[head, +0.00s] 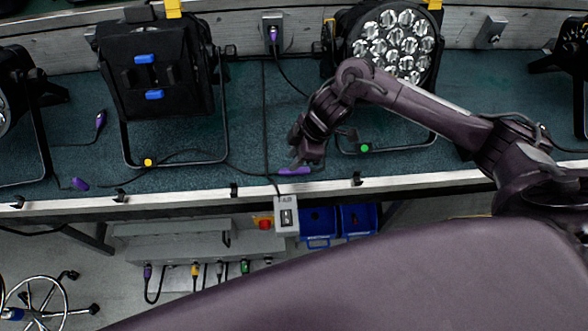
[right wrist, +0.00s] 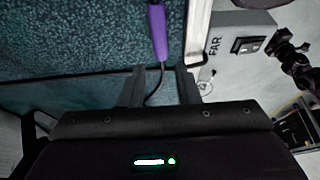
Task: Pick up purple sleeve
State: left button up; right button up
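A purple sleeve (head: 294,171) lies near the front edge of the teal table top, right by the fingers of my right gripper (head: 304,163). In the right wrist view the purple sleeve (right wrist: 158,32) shows at the top, with a dark cable running from its end. My right gripper (right wrist: 160,72) has its two dark fingers apart there, with the cable between them in the picture. The sleeve appears beyond the fingertips, and nothing shows gripped. Whether the fingers touch the table cannot be told. My left gripper is not in view.
Other purple connectors (head: 80,184) lie at the left. A black light (head: 158,75) and a lit-lens par can (head: 396,45) stand at the back on brackets. A grey FAR switch box (head: 286,216) hangs at the front edge (head: 180,194). Blue bins (head: 358,219) sit below.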

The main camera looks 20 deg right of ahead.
aim_at(287, 170)
jog(key=x, duration=0.5)
jog(key=shift+s+d+f+p, duration=0.1)
jog(key=shift+f+p, duration=0.2)
jog(key=shift+f, duration=0.1)
grip_shut()
